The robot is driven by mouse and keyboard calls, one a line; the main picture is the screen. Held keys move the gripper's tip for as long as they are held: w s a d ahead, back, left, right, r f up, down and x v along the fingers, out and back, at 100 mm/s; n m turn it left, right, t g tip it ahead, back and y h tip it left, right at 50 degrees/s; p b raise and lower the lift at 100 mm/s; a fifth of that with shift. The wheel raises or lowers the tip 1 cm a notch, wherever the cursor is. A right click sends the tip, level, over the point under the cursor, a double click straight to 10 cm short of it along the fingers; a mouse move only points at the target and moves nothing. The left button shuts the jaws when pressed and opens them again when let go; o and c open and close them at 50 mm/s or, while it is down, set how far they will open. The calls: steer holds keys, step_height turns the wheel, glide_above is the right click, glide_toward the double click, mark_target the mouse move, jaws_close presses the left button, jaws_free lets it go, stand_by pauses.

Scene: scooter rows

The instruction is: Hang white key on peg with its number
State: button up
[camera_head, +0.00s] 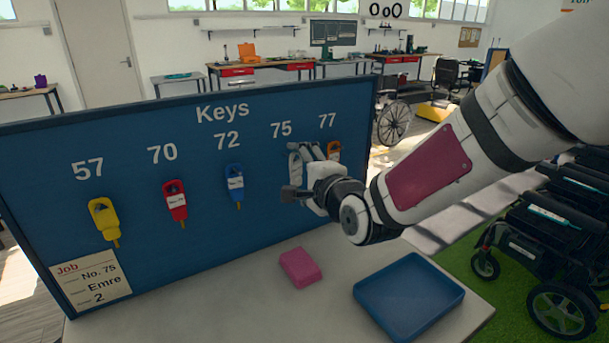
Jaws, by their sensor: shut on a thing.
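My gripper (306,158) is up against the blue key board (145,247), just below the printed number 75 (281,130). It is shut on the white key (294,163), of which only a pale part shows at the gripper's left side. My gripper hides the peg under 75, so I cannot tell whether the key is around the peg or in front of it. A job card (91,286) at the board's lower left reads No. 75, Emre, 2.
Yellow (104,218), red (175,201) and blue (235,187) keys hang under 57, 70 and 72. An orange key (334,149) under 77 is close right of my gripper. A pink block (300,267) and blue tray (409,296) lie on the table (225,310). Wheeled walkers (560,245) stand right.

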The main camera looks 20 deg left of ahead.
mark_target(296, 172)
steer(key=shift+b+x, duration=0.35)
steer(key=shift+x, duration=0.65)
steer(key=shift+w+a+f+b, duration=0.3)
steer(key=shift+a+b, duration=0.2)
steer(key=shift+b, duration=0.05)
steer(key=o, duration=1)
steer(key=shift+f, duration=0.1)
steer(key=shift+s+d, duration=0.1)
